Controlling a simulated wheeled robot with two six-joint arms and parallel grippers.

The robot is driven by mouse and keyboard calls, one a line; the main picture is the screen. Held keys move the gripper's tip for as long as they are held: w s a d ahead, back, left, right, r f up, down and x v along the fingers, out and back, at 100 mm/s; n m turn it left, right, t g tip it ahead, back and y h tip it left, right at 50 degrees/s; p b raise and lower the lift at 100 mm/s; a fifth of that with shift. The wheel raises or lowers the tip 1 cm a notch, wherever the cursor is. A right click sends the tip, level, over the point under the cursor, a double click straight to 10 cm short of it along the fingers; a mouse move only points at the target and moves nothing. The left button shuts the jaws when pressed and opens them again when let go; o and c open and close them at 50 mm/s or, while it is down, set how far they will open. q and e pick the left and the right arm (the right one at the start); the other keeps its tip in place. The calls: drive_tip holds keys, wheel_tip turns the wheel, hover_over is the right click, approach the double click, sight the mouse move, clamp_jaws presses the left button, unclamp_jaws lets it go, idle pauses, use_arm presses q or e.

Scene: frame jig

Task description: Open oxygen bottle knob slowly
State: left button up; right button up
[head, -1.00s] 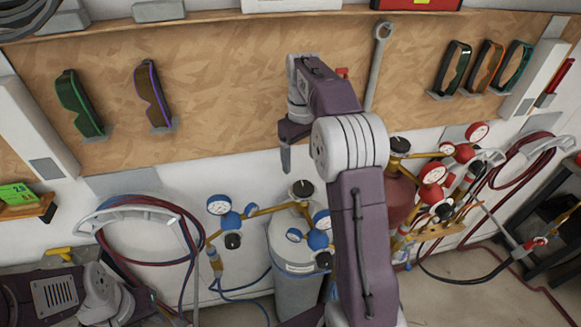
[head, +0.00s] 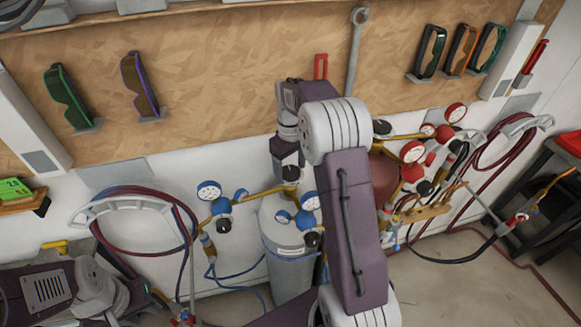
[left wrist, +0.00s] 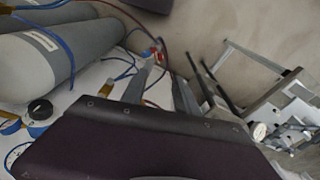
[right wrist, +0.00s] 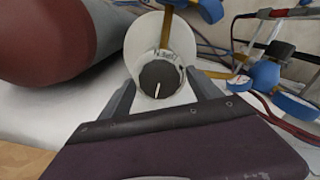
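The grey gas bottle with blue regulators (head: 289,262) stands against the wall. Its black top knob (head: 290,174) also shows in the right wrist view (right wrist: 160,80), with a white mark on its face. My right gripper (head: 288,158) is just above this knob. In the right wrist view its fingers (right wrist: 164,84) are spread, one on each side of the knob; I cannot tell whether they touch it. My left gripper (left wrist: 164,68) is low at the left, fingers apart, with a small red and blue fitting (left wrist: 152,54) near its fingertips.
A dark red bottle (head: 385,178) with red gauges (head: 412,152) stands right of the grey one, partly behind my right arm. Blue gauges (head: 209,190) and brass pipes flank the knob. Hoses hang on a holder (head: 125,202) at left. Goggles and a wrench (head: 355,50) hang above.

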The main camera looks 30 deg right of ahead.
drive_tip(key=shift+w, duration=0.2)
drive_tip(key=c, duration=1.1)
drive_tip(key=shift+n, duration=0.3)
drive_tip(key=shift+n+p, duration=0.7)
drive_tip(key=shift+n, duration=0.1)
drive_tip(key=shift+n+p, duration=0.65)
drive_tip(key=shift+n, duration=1.15)
